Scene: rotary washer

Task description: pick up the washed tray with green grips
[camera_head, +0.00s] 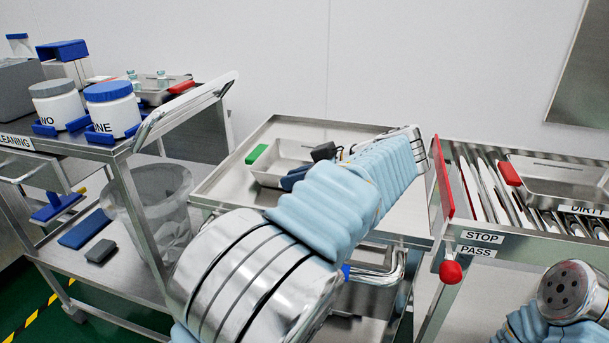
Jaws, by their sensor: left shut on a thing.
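The metal tray with green grips (283,150) sits on the steel cart top in the middle. Its left green grip (257,153) shows; its right end is hidden behind my left arm. My left gripper (325,152) shows only as a small dark part at the tray's right side and is shut on the tray there. The exact grasp point is hidden by my blue-sleeved arm. My right arm is at the lower right edge, and its gripper is out of view.
A tray with red grips (555,180) lies on the roller rack marked DIRTY at the right. A red panel (442,178) stands between the cart (345,130) and the rack. A left trolley (60,150) holds blue- and grey-lidded jars.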

